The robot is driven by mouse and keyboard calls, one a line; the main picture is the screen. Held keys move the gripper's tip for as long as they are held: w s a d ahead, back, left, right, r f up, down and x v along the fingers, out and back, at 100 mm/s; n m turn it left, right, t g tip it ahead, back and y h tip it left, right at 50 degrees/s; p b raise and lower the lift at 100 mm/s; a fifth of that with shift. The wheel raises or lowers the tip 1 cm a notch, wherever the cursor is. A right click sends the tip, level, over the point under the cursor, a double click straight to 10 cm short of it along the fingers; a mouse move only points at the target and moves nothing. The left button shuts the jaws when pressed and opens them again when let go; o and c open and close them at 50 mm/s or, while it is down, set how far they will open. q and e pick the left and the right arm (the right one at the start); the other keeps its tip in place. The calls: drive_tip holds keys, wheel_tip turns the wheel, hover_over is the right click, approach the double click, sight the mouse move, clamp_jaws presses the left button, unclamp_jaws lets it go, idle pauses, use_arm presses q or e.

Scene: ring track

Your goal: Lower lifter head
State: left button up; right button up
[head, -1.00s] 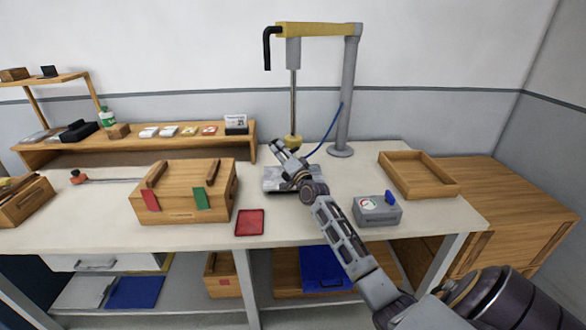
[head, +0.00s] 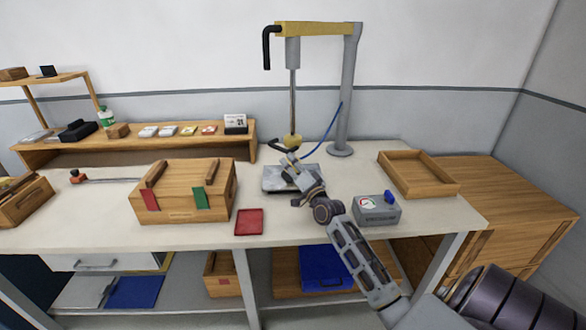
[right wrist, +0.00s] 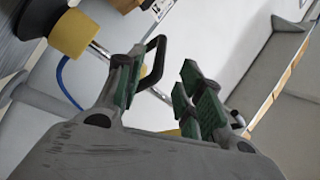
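The lifter has a yellow beam (head: 315,29) on a grey post (head: 346,100). A thin rod hangs from the beam down to the yellow lifter head (head: 292,141). The head also shows at upper left in the right wrist view (right wrist: 72,33). A black looped handle (right wrist: 157,58) reaches in from the head's side; its loop shows in the gap between my right fingers. My right gripper (head: 290,158) is just below the head in the head view. In the wrist view its green-padded fingers (right wrist: 162,90) are apart. I cannot tell whether they touch the handle. My left gripper is not in view.
A grey metal plate (head: 274,184) lies below the head, partly covered by my arm. A grey gauge box (head: 377,211), red tray (head: 249,222) and wooden box (head: 187,192) stand nearby. An empty wooden tray (head: 420,174) is at right.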

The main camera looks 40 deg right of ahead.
drive_tip(key=shift+s+a+f, duration=0.1)
drive_tip(key=shift+s, duration=0.45)
drive_tip(key=shift+f, duration=0.1)
idle(0.3)
